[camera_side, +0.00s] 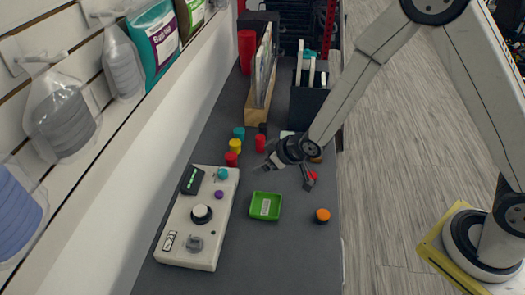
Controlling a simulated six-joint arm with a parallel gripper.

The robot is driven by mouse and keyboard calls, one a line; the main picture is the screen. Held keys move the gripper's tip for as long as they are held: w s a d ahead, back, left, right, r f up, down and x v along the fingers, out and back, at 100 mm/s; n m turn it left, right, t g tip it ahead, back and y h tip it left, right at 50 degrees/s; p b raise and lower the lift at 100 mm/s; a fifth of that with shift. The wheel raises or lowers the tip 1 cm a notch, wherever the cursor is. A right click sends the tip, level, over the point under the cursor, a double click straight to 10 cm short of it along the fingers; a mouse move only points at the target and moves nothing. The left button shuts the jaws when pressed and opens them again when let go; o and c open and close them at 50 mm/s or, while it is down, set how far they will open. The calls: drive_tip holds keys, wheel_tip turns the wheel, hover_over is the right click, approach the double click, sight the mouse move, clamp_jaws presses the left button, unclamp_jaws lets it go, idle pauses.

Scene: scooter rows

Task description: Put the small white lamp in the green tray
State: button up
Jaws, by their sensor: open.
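The green tray (264,218) lies on the dark grey bench right of the control panel, with a pale label-like patch inside. A small white domed piece (201,211) in a black ring sits on the panel; it may be the white lamp, but I cannot tell for sure. A pale item (287,134) beside my wrist is partly hidden and also unclear. My gripper (287,172) is open above the bench, behind the tray in the picture, with its fingers apart. I see nothing held between them.
The cream control panel (188,255) has several knobs. Red (232,159), yellow (235,146) and teal (239,132) pieces stand behind it. An orange-topped button (322,215) is right of the tray. A red piece (313,175) is beside my right finger. The bench front is clear.

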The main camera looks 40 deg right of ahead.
drive_tip(key=s+d+r+m+g+h, duration=0.1)
drive_tip(key=s+d+r+g, duration=0.1)
drive_tip(key=s, duration=0.4)
drive_tip(key=s+d+r+m+g, duration=0.1)
drive_tip(key=s+d+r, duration=0.3)
drive_tip(key=s+d, duration=0.2)
drive_tip(key=s+d+r+m+g+h, duration=0.1)
drive_tip(key=s+d+r+m+g, duration=0.1)
drive_tip(key=s, duration=0.4)
drive_tip(key=shift+d+r+g+h, duration=0.3)
drive_tip(key=shift+d+r, duration=0.5)
drive_tip(key=shift+d, duration=0.2)
drive_tip(key=shift+w, duration=0.15)
drive_tip(key=m+g+y, duration=0.2)
drive_tip(key=m+y, duration=0.3)
drive_tip(key=m, duration=1.5)
hover_over(200, 209)
drive_tip(key=d, duration=0.2)
drive_tip(key=shift+s+d+f, duration=0.1)
drive_tip(key=shift+s+f, duration=0.05)
drive_tip(key=shift+f, duration=4.45)
drive_tip(key=shift+s+d+f, duration=0.1)
drive_tip(key=shift+f, duration=4.5)
